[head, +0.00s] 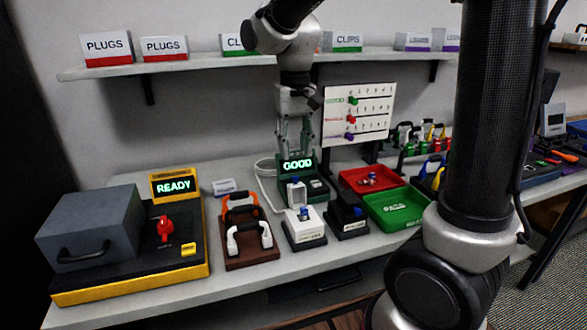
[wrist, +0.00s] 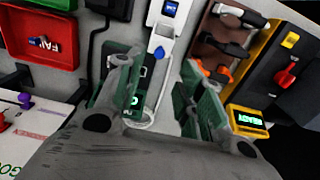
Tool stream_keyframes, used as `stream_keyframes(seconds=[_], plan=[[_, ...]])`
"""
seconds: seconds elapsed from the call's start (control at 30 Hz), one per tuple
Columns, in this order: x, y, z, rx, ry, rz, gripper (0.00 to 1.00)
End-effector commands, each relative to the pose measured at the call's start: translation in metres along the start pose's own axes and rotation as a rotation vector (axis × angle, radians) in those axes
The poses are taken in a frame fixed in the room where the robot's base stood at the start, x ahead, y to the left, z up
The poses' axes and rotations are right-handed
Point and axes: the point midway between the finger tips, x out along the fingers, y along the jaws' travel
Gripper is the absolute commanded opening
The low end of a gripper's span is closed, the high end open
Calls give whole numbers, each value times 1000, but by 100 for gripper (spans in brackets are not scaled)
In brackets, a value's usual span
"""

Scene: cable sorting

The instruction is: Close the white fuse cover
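The white fuse box (head: 305,228) stands on the bench with a blue part on top. Its white cover (head: 297,193) stands upright at the box's rear edge, so it is open. The box (wrist: 170,12) shows at the top of the wrist view, with the cover (wrist: 158,55) below it. My gripper (head: 296,148) points down above and behind the cover, near the green GOOD display (head: 297,164). In the wrist view my gripper (wrist: 157,75) has its fingers wide apart, with nothing held. The cover shows in the gap between them; contact is not visible.
A black fuse box (head: 347,222) stands close to the right of the white one. Red (head: 367,179) and green trays (head: 396,208) lie farther right. A brown rack (head: 248,250) with handled pieces is on the left. A white cable loops behind the box.

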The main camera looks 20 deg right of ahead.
Motion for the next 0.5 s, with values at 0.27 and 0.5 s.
stream_keyframes(seconds=[0.27, 0.5], plan=[[46, 1, 2, 1, -6, 3, 38], [71, 1, 1, 0, -2, 1, 38]])
